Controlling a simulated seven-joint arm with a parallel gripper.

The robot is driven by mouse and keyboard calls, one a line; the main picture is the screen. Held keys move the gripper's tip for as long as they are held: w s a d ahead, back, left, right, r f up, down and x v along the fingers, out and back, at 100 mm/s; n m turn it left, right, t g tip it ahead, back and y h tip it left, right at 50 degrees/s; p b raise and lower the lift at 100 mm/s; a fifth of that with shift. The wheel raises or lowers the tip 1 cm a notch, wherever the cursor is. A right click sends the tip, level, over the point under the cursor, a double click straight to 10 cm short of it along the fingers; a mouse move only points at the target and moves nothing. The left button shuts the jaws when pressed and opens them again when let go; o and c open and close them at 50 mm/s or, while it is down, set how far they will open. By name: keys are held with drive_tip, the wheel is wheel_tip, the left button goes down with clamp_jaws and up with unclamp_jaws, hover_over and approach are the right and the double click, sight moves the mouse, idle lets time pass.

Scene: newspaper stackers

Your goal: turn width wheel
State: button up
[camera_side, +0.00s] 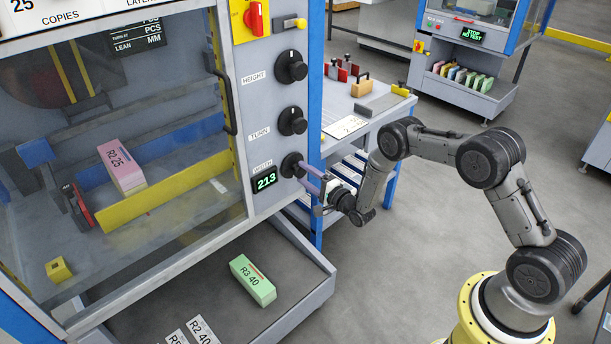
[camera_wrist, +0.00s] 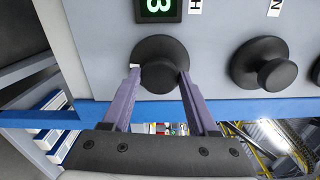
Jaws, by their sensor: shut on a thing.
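The black width wheel (camera_side: 292,165) is the lowest of three knobs on the grey machine panel. Its green display (camera_side: 265,180) beside it reads 213. My gripper (camera_side: 306,171) reaches the wheel from the right, with its fingers shut on it. In the wrist view the wheel (camera_wrist: 160,63) sits between the two purple fingertips of my gripper (camera_wrist: 159,82). One finger is on each side of the wheel's grip. The far side of the grip is hidden from the side view.
The turn knob (camera_side: 292,121) and the height knob (camera_side: 291,67) sit above. A door handle (camera_side: 224,100) stands left of them. A tray below holds a green block (camera_side: 253,280). Open floor lies to the right.

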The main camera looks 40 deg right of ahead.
drive_tip(key=shift+m, duration=1.2)
drive_tip(key=o, duration=1.4)
drive_tip(key=shift+c, duration=0.2)
drive_tip(key=shift+s, duration=0.1)
drive_tip(key=s, duration=1.3)
drive_tip(key=shift+s, duration=0.35)
drive_tip(key=shift+a, duration=0.1)
